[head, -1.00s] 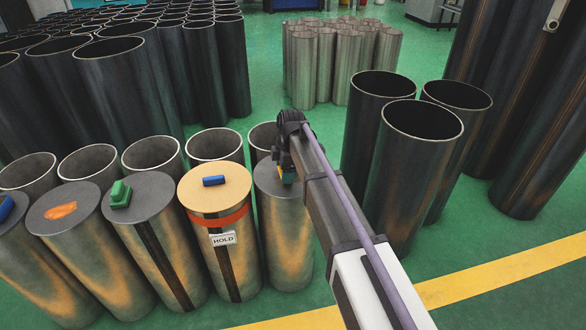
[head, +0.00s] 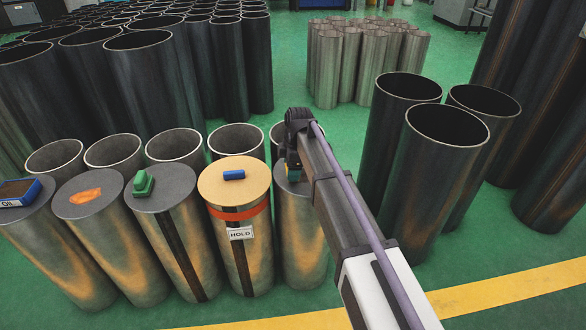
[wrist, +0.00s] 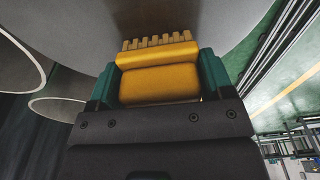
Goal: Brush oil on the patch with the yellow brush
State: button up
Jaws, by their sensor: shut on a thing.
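My gripper (head: 291,168) is at the rightmost front cylinder (head: 303,240), by its grey top, mostly hidden behind my arm in the head view. In the wrist view my gripper (wrist: 158,82) is shut on the yellow brush (wrist: 158,78), whose toothed bristle end points away from me, near a grey surface. The orange patch (head: 85,196) lies on a grey-topped cylinder (head: 100,245) left of the green-object cylinder. The blue oil tray (head: 36,190), marked OIL, sits on the leftmost cylinder, cut by the picture's edge.
A green block (head: 143,184) stands on the cylinder right of the patch. A cylinder with a tan top, marked HOLD (head: 241,233), carries a small blue block (head: 234,174). Open pipes stand behind the row. Tall dark pipes (head: 435,180) stand close right of my arm.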

jog(key=shift+w+d, duration=0.3)
jog(key=shift+d, duration=1.45)
jog(key=shift+w+d, duration=0.35)
jog(key=shift+d, duration=1.45)
jog(key=shift+w+d, duration=0.3)
jog(key=shift+d, duration=1.45)
jog(key=shift+f, duration=0.1)
jog(key=shift+s+a, duration=0.15)
jog(key=shift+a, duration=0.75)
jog(key=shift+s+a, duration=0.15)
jog(key=shift+a, duration=0.75)
jog(key=shift+s+a, duration=0.2)
jog(key=shift+a, duration=1)
jog(key=shift+s+a, duration=0.25)
jog(key=shift+a, duration=0.9)
jog(key=shift+s+a, duration=0.2)
jog(key=shift+a, duration=1)
jog(key=shift+r, duration=0.25)
notch_tip(320, 180, up, 6)
jog(key=p, duration=0.6)
jog(key=shift+f, duration=0.1)
jog(key=shift+r+p, duration=1.5)
jog(key=shift+p, duration=0.1)
